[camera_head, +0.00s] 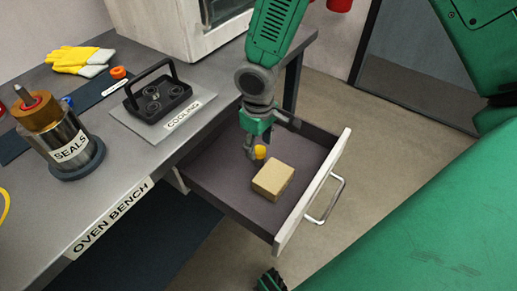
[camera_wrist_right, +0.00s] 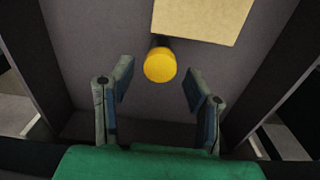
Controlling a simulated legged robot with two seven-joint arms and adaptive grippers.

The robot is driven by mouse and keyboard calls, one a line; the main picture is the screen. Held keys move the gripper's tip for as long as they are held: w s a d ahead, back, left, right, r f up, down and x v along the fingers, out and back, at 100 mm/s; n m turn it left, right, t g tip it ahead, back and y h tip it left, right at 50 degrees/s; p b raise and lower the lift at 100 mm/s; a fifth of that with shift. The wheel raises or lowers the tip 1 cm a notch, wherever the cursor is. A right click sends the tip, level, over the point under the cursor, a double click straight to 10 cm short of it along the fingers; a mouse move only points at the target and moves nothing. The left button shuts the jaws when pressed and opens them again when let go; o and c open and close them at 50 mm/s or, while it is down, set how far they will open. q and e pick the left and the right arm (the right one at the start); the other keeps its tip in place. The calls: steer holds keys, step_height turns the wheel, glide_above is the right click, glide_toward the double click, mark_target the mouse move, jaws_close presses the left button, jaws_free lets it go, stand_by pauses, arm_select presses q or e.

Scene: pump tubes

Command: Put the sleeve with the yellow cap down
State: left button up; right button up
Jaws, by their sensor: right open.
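The sleeve's yellow cap (camera_head: 260,152) shows in the open drawer at the tip of my right gripper (camera_head: 254,150). In the right wrist view, the round yellow cap (camera_wrist_right: 160,65) is seen from above, with a little dark sleeve visible behind it. My right gripper (camera_wrist_right: 158,74) is open, its two fingers apart on either side, with clear gaps to the cap. Most of the sleeve is hidden under its cap and by the gripper.
A tan block (camera_head: 272,179) lies in the drawer (camera_head: 222,168) close to the cap. The drawer's front (camera_head: 312,190) has a metal handle. On the bench are a black handled rack (camera_head: 158,94) on the cooling plate and a metal cylinder (camera_head: 66,143) labelled SEALS.

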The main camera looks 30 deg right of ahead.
mark_target(259, 150)
step_height(259, 150, up, 8)
steer(key=shift+f+p, duration=0.1)
steer(key=shift+p, duration=1.05)
